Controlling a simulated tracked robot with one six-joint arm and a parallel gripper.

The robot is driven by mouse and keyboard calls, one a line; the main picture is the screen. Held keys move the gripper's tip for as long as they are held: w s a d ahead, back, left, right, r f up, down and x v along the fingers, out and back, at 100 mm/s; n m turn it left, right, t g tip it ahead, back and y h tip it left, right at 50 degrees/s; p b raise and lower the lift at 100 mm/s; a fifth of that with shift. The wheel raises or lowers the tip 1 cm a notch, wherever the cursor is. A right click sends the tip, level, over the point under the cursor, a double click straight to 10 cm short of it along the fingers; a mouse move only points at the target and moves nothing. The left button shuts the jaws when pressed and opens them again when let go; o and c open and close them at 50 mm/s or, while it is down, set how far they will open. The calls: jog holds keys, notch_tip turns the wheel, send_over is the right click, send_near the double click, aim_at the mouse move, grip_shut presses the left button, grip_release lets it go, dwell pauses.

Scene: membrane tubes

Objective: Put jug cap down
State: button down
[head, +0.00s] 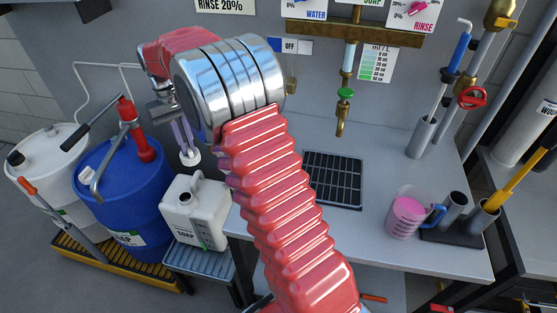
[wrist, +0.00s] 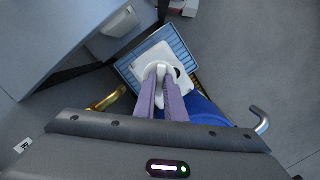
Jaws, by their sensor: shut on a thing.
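My gripper (head: 186,145) points down, its two purple fingers shut on a white jug cap (head: 190,159). In the wrist view the cap (wrist: 161,69) shows between the fingertips, in front of the jug. The white SOAP jug (head: 205,222) stands upright below, its neck open at the top. In the head view the cap is above the jug's neck with a gap between. The jug also shows in the wrist view (wrist: 145,62), partly hidden by the cap and fingers.
The jug stands on a blue-grey grated stand (head: 200,262). A blue drum (head: 120,205) with a red-handled pump is close on its left. The grey bench (head: 385,150) is on its right, with a black drain grate (head: 332,178) and a pink-filled measuring jug (head: 407,212).

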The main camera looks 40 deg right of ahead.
jog(key=s+d+r+m+t, duration=0.1)
jog(key=s+d+m, duration=0.3)
jog(key=d+m, duration=0.4)
jog(key=s+d+r+m+t, duration=0.1)
jog(key=s+d+m, duration=0.2)
jog(key=d+m, duration=0.5)
jog(key=s+d+r+m+t+y, duration=0.1)
jog(key=s+d+m, duration=0.3)
jog(key=d+m, duration=0.4)
jog(key=m, duration=0.3)
jog(key=shift+s+d+r, duration=0.15)
jog(key=shift+s+r, duration=0.15)
jog(key=shift+f, duration=3.15)
jog(key=shift+f, duration=1.9)
